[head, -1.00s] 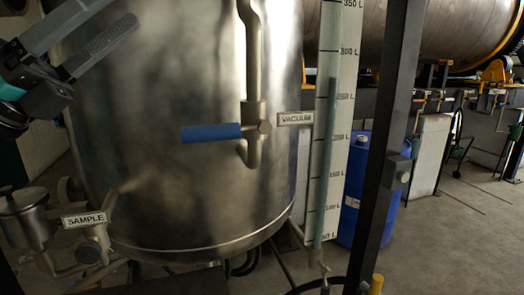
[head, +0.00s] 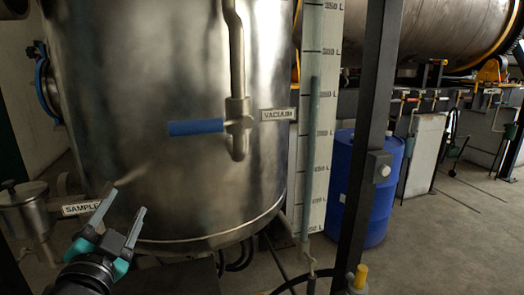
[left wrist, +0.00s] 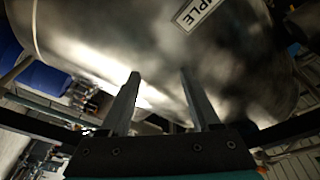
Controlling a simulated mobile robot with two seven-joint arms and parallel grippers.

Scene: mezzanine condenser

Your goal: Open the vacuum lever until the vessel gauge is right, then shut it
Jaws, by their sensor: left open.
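The vacuum lever (head: 196,128) has a blue handle lying level, pointing left from a valve on the vertical pipe (head: 236,60). A VACUUM tag (head: 279,114) sits to its right. The vessel (head: 110,100) is a large steel tank. The vessel gauge (head: 315,150) is a tall litre scale with a tube; its grey-green column seems to top out between 250 and 300 L. My left gripper (head: 124,202) is open and empty, below and left of the lever, apart from it. In the left wrist view its fingers (left wrist: 160,80) have nothing between them. My right gripper is not in view.
A SAMPLE tag (head: 83,209) and sample fitting (head: 28,215) are at the lower left, close to my left gripper. A dark post (head: 366,130) stands right of the gauge, before a blue drum (head: 393,200). Open floor is at the lower right.

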